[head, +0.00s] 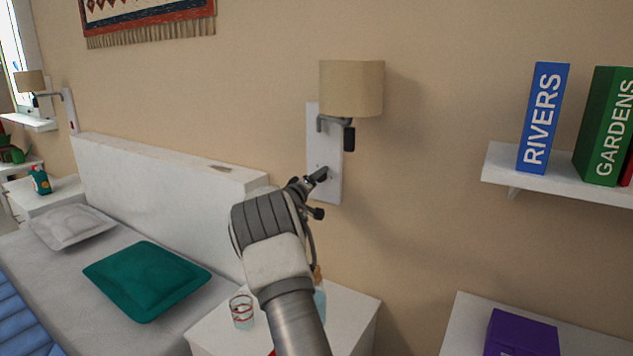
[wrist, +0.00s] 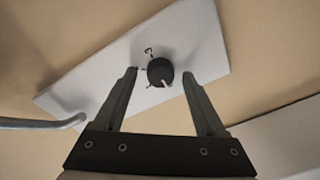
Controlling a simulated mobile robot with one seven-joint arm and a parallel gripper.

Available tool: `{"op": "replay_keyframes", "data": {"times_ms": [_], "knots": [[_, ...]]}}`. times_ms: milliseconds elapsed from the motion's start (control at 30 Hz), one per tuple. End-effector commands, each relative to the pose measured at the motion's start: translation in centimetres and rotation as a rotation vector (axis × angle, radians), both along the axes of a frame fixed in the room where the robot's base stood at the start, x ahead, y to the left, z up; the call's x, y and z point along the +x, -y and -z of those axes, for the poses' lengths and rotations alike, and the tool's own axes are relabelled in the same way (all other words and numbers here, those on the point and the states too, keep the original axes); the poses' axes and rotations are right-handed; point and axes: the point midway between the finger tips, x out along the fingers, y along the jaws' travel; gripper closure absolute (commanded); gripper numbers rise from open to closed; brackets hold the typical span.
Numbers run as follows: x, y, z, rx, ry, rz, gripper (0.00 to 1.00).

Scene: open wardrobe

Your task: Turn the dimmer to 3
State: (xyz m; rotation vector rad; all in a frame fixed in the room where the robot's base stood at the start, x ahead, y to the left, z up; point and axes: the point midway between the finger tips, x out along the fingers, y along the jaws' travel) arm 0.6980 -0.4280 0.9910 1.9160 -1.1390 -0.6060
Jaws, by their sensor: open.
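The dimmer is a round black knob (wrist: 160,71) on a white wall plate (wrist: 190,40) in the wrist view. A pale pointer mark shows on the knob's lower edge. My gripper (wrist: 160,77) is open, one finger to each side of the knob, with visible gaps between fingers and knob. In the head view, the plate (head: 323,130) hangs below and behind a lamp, and my gripper (head: 318,177) is at its lower part, hiding the knob.
A wall lamp with a beige shade (head: 351,88) and a dark bracket is just above my gripper. Below stand a white nightstand (head: 350,305) with a glass (head: 241,311) and a bottle (head: 319,300). The bed's headboard (head: 160,175) is left; a bookshelf (head: 560,180) is right.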

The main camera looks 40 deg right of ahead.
Motion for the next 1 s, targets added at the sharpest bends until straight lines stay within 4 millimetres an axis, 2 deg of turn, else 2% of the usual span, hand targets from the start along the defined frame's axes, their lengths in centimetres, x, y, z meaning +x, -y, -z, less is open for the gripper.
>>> {"op": "replay_keyframes", "data": {"times_ms": [267,667,1000], "knots": [[0.05,0.05,0.04,0.001,0.0,-0.001,0.27],[0.04,0.05,0.04,0.001,0.0,-0.001,0.99],[0.05,0.03,0.03,0.011,0.024,-0.001,1.0]]}}
